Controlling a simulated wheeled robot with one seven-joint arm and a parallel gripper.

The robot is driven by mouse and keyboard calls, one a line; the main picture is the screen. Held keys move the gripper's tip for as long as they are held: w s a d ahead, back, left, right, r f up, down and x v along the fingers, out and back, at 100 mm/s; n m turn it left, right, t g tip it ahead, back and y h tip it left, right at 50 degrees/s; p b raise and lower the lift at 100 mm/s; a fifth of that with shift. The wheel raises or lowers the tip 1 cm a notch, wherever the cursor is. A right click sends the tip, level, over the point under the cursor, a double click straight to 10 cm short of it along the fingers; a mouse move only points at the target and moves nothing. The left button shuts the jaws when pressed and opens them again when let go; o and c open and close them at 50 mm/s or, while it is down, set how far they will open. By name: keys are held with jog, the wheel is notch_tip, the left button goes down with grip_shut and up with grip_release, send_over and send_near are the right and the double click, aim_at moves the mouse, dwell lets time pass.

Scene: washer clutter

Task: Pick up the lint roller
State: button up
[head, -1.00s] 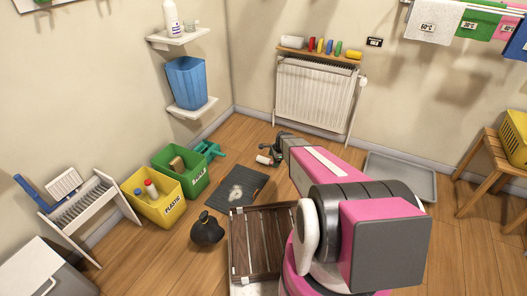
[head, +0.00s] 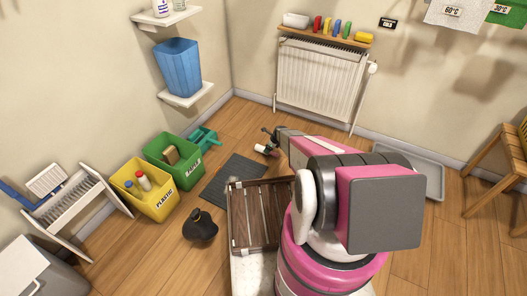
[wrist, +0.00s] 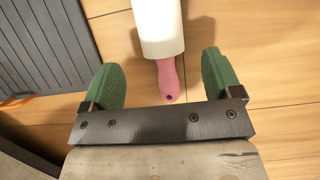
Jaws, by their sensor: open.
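The lint roller (wrist: 160,28) has a white roll and a pink handle with a hole at its end. In the wrist view it lies on the wooden floor, its handle pointing toward my gripper (wrist: 162,68). The two green finger pads are spread apart on either side of the handle's line, with no contact visible. The far end of the roll is cut off by the picture's top. In the head view a small white piece of the roller (head: 261,149) shows by my gripper (head: 270,142), and my arm hides much around it.
A dark ribbed mat (head: 230,182) lies left of the roller. A slatted wooden crate (head: 257,220) stands in front. Green (head: 178,158) and yellow (head: 152,197) bins and a black round object (head: 200,226) are to the left. A grey tray (head: 425,165) lies right. A radiator (head: 318,80) is behind.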

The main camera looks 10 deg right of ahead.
jog(key=x, duration=0.5)
jog(key=shift+w+f, duration=0.15)
jog(key=shift+f, duration=0.25)
jog(key=c, duration=1.1)
